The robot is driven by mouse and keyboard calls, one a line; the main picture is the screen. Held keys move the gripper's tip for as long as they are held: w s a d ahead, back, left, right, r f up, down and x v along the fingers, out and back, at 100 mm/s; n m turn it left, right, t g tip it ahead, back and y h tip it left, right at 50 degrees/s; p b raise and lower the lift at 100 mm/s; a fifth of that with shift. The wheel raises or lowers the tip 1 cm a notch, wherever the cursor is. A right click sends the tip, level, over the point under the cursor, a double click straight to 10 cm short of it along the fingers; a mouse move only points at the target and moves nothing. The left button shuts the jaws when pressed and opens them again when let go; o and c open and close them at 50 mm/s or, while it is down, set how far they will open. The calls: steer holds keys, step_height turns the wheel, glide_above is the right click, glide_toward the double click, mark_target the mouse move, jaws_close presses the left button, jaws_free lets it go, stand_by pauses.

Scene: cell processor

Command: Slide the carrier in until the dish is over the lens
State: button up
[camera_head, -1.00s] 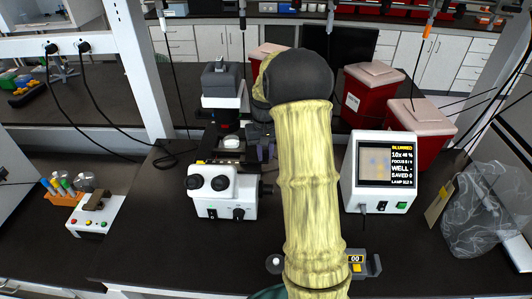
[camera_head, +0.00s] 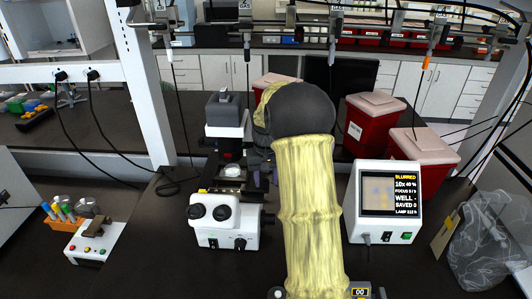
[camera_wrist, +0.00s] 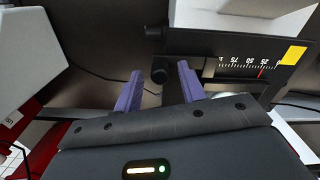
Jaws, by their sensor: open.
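The white microscope (camera_head: 228,226) stands left of my arm in the head view, with a pale dish (camera_head: 232,171) on its stage below the dark upper head. The knob is beside a dark block that seems part of the carrier (camera_wrist: 205,42). A scale (camera_wrist: 245,66) with a red pointer near 25 lies to the right. I cannot tell whether the fingers touch the knob. The lens is hidden.
A monitor (camera_head: 383,202) right of my arm reads BLURRED, 10x and WELL with a dash. Red bins (camera_head: 424,158) with pale lids stand behind it. A clear bag (camera_head: 484,245) lies at the right edge. A small device (camera_head: 90,240) with coloured buttons stands at left.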

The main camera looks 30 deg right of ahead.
step_height(320, 180, up, 16)
steer(key=b, duration=0.2)
stand_by(0.8)
